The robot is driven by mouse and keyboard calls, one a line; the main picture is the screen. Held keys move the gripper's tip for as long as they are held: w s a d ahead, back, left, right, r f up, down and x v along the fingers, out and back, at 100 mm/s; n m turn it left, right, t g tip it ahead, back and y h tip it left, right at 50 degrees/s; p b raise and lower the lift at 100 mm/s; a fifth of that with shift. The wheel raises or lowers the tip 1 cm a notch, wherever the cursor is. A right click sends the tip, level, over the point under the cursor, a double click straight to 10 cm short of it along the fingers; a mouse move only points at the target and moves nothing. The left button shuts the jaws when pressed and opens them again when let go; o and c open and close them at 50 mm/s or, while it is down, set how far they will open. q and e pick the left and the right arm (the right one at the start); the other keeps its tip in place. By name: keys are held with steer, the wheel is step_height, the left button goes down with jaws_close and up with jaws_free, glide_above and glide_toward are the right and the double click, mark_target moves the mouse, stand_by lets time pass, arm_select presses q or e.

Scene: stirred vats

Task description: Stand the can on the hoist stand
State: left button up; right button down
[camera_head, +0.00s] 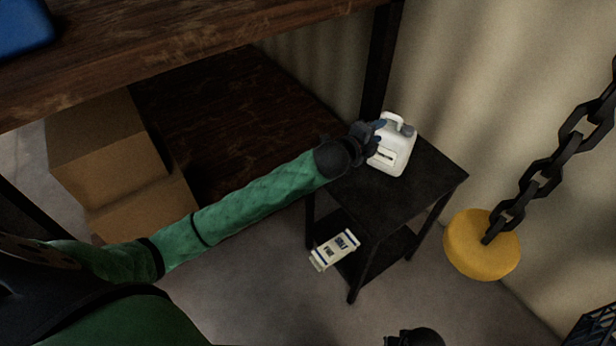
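The white can (393,150), with a grey cap and a handle on top, is upright at the back of the small black stand's top (410,190). Its base appears to rest on that top, though I cannot be sure of contact. My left gripper (377,138) is at the can's left side, its dark bluish fingers against or around the edge. The fingers overlap the can, so I cannot tell whether they are closed on it. A dark rounded part at the bottom edge may belong to my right arm; the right gripper is not clearly visible.
A printed label card (334,250) is at the stand's lower shelf. A yellow disc (481,244) hangs on a heavy dark chain (540,172) to the right. A wooden bench (180,50) and cardboard boxes (110,150) are at left. The stand's front top is clear.

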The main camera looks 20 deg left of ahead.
arm_select(q)
steer(key=s+a+f+n+g+y, duration=0.25)
steer(key=s+f+n, duration=0.35)
steer(key=s+f, duration=0.4)
steer(key=s+a+f+n+g+y, duration=0.3)
steer(key=s+f+n, duration=0.4)
steer(key=f, duration=0.6)
steer(key=s+a+f+n+g, duration=0.1)
steer(key=s+f+n+g, duration=0.1)
steer(key=s, duration=0.6)
steer(key=s+a+f+n+g, duration=0.2)
steer(key=s+f, duration=0.3)
steer(key=s, duration=0.3)
steer(key=s+a+f+n+g, duration=0.1)
steer(key=s+f+n+g, duration=0.2)
steer(key=s, duration=0.6)
steer(key=shift+a+f, duration=0.35)
steer(key=shift+f, duration=0.4)
steer(key=shift+g, duration=0.25)
